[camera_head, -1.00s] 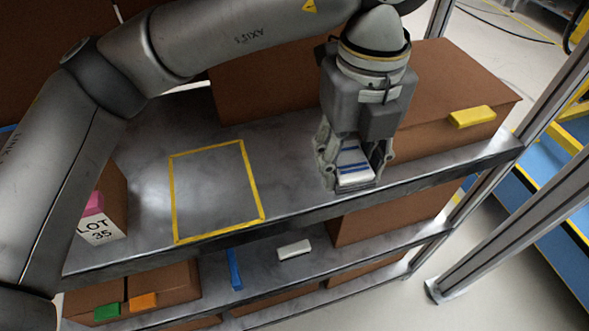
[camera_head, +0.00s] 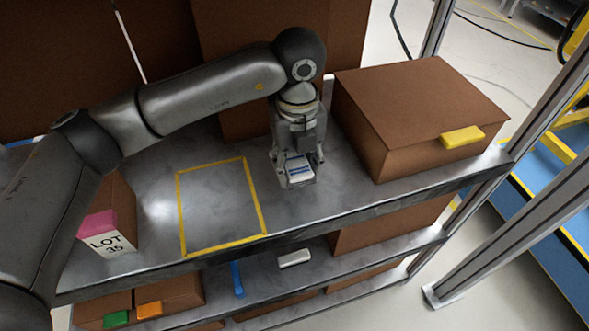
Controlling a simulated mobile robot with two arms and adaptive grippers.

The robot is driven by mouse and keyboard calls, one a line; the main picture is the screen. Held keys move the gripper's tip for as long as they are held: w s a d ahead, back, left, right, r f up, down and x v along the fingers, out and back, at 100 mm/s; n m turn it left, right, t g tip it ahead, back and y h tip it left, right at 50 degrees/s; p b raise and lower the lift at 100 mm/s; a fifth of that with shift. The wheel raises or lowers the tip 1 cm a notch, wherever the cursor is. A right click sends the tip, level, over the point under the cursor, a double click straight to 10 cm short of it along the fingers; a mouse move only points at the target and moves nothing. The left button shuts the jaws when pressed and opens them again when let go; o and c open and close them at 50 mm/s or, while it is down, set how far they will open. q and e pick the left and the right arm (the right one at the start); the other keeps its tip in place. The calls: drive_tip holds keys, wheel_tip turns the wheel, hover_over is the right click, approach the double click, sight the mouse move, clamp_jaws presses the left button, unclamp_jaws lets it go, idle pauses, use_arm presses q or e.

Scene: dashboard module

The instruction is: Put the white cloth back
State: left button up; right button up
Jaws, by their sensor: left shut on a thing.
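The white cloth (camera_head: 298,167) with blue stripes is in the head view, right of the yellow-outlined rectangle on the upper shelf. My left gripper (camera_head: 298,176) is shut on it, pointing down. The gripper hides part of the cloth. I cannot tell whether the cloth touches the shelf. The yellow-taped outline (camera_head: 263,222) on the grey shelf (camera_head: 345,198) is empty. My right gripper is not in view.
A brown box (camera_head: 425,105) with a yellow tag (camera_head: 462,137) stands to the right of the gripper. A LOT 35 box (camera_head: 122,205) stands at the left. Tall brown boxes (camera_head: 225,60) stand behind. The lower shelf holds a white block (camera_head: 294,258) and a blue strip (camera_head: 237,280).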

sight(294, 175)
use_arm(q)
drive_tip(key=f, duration=0.1)
drive_tip(key=f+p, duration=0.2)
drive_tip(key=shift+w+a+f, duration=0.1)
drive_tip(key=shift+w+a, duration=0.15)
drive_tip(key=shift+f, duration=0.4)
drive_tip(key=shift+f, duration=0.15)
drive_tip(key=o, duration=0.9)
